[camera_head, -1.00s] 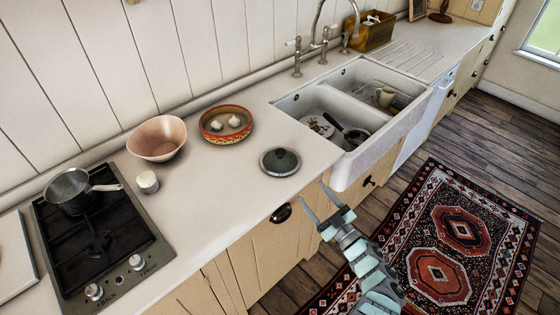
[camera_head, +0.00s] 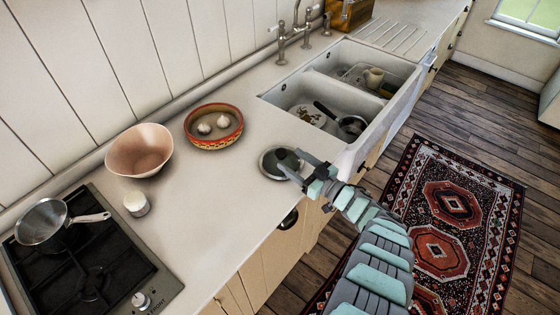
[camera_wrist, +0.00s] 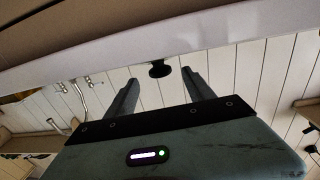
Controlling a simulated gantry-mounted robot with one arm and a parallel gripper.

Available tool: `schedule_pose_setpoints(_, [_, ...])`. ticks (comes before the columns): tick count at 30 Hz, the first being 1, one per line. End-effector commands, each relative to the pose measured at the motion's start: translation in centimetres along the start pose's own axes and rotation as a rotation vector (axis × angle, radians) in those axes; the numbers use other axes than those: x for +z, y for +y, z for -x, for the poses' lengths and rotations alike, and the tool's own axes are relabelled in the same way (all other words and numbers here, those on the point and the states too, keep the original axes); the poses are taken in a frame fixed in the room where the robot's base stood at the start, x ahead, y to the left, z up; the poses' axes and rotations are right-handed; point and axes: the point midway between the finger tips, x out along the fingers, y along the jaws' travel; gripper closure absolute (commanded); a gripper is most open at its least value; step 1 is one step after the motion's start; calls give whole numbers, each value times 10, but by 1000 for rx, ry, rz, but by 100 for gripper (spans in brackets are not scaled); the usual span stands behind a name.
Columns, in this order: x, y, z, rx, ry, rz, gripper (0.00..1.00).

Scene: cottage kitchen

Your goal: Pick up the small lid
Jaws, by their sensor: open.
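The small lid (camera_head: 267,161) is a round grey-green lid with a darker centre, lying flat on the white counter near its front edge, left of the sink. My gripper (camera_head: 289,158) is open and empty, its two fingers reaching over the lid's right side and partly hiding it. In the wrist view, which looks upside down, a dark knobbed shape, apparently the lid (camera_wrist: 159,70), shows between and beyond the open fingertips (camera_wrist: 160,78). I cannot tell whether the fingers touch it.
The double sink (camera_head: 345,105), holding dishes, is right of the lid. A patterned bowl (camera_head: 214,140) with garlic, a pinkish bowl (camera_head: 139,163) and a small white jar (camera_head: 136,204) stand to the left. The stove (camera_head: 112,262) holds a pan (camera_head: 42,222). Counter left of the lid is clear.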

Motion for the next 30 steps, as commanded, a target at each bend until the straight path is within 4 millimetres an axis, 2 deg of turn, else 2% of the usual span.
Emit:
schedule_pose_setpoints(12, [4,-1,-50,1,2,5,38])
schedule_pose_setpoints(21, [2,-1,-55,3,1,1,38])
schedule_pose_setpoints(30, [2,-1,-55,3,1,1,61])
